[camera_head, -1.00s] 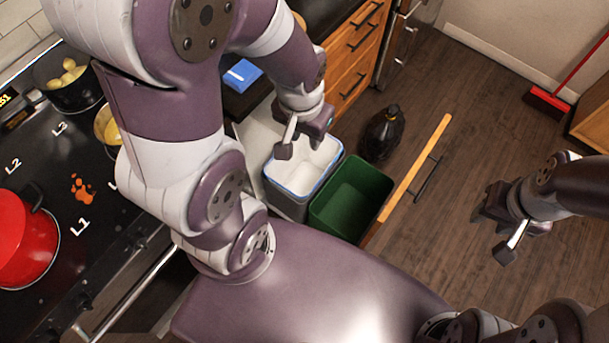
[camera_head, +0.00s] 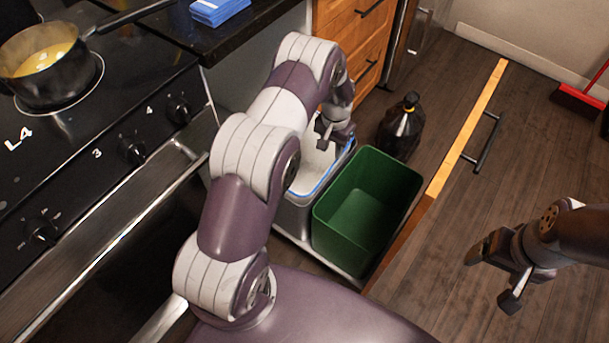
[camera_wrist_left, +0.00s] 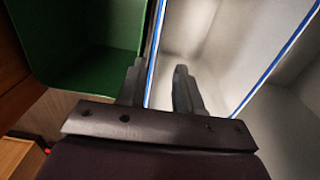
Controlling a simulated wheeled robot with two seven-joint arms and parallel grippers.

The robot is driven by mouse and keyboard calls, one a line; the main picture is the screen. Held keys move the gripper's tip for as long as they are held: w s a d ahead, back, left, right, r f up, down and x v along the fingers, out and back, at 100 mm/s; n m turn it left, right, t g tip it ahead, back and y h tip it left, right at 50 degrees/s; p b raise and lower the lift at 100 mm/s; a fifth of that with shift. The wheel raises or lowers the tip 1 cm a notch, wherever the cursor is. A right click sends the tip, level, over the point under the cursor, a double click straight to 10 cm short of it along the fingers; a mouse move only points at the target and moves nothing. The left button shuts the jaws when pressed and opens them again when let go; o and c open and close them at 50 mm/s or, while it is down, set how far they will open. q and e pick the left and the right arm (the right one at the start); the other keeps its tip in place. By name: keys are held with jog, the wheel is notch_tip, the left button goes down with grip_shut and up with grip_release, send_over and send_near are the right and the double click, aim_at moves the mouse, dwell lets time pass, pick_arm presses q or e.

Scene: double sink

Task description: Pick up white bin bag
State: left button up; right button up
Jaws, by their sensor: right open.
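The white bin bag (camera_head: 309,172) lines a grey bin with a blue band along its rim, left of a green bin. In the left wrist view its pale inside (camera_wrist_left: 210,50) and blue edge show. My left gripper (camera_head: 332,137) points down at the far right part of the bag's rim. In the left wrist view the fingers (camera_wrist_left: 158,90) are apart, one on each side of the blue edge, with nothing visibly clamped; contact cannot be told. My left arm hides part of the bag. My right gripper (camera_head: 494,275) is open and empty over the floor at right.
The green bin (camera_head: 362,205) stands in the same pulled-out drawer, whose wooden front (camera_head: 455,140) has a dark handle. A dark bottle (camera_head: 401,130) stands behind. The stove (camera_head: 110,130) with a pot (camera_head: 48,80) is at left.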

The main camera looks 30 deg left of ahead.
pick_arm(q)
jog(key=f, duration=0.3)
jog(key=f+b, duration=0.1)
jog(key=f, duration=0.1)
jog(key=f+b, duration=0.1)
jog(key=f, duration=0.2)
jog(key=shift+w+d+f, duration=0.25)
jog(key=shift+f, duration=0.05)
pick_arm(e)
notch_tip(320, 180, down, 4)
jog(key=shift+f, duration=0.15)
pick_arm(q)
grip_shut()
